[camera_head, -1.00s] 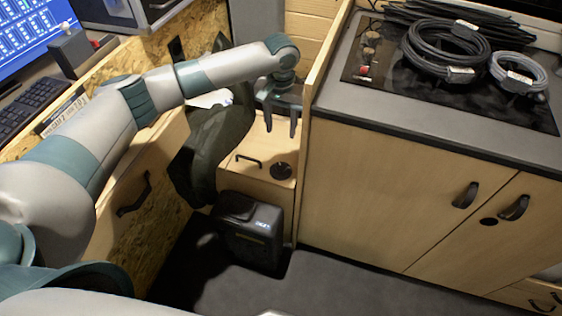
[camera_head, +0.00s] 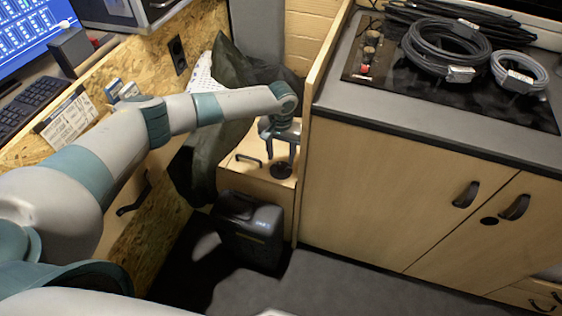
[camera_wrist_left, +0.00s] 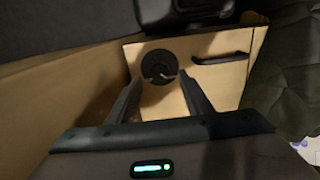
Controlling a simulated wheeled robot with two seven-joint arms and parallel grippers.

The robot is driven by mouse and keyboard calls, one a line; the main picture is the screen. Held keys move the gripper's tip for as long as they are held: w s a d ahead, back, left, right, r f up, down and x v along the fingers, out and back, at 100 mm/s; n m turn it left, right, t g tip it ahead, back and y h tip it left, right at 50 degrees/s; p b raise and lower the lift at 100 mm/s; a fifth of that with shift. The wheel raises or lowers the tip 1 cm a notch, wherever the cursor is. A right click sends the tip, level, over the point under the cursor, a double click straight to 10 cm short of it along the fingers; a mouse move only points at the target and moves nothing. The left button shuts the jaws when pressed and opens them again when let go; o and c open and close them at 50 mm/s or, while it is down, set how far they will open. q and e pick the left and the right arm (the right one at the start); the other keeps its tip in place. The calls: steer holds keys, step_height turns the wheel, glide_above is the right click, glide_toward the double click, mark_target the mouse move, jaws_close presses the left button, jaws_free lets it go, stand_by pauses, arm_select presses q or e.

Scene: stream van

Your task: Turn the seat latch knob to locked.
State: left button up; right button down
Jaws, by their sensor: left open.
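The seat latch knob (camera_head: 281,170) is a round black disc on top of the pale wooden seat box (camera_head: 262,186). In the left wrist view the knob (camera_wrist_left: 159,67) lies ahead, between and beyond the fingertips. My left gripper (camera_head: 282,160) points down over the knob with its fingers apart. In the wrist view the gripper (camera_wrist_left: 160,84) is open, one finger on each side of the knob; I cannot tell if they touch it. The knob's marking is too small to read. My right gripper is not in view.
A black handle (camera_head: 247,160) is left of the knob. A dark green jacket or bag (camera_head: 200,160) hangs beside the box. A black case (camera_head: 249,232) stands in front. The wooden cabinet (camera_head: 400,190) closes off the right side.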

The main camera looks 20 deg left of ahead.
mark_target(281, 165)
arm_select(q)
step_height(281, 165, down, 2)
steer(key=shift+f, duration=0.9)
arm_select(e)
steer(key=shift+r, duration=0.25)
arm_select(q)
steer(key=c, duration=1.1)
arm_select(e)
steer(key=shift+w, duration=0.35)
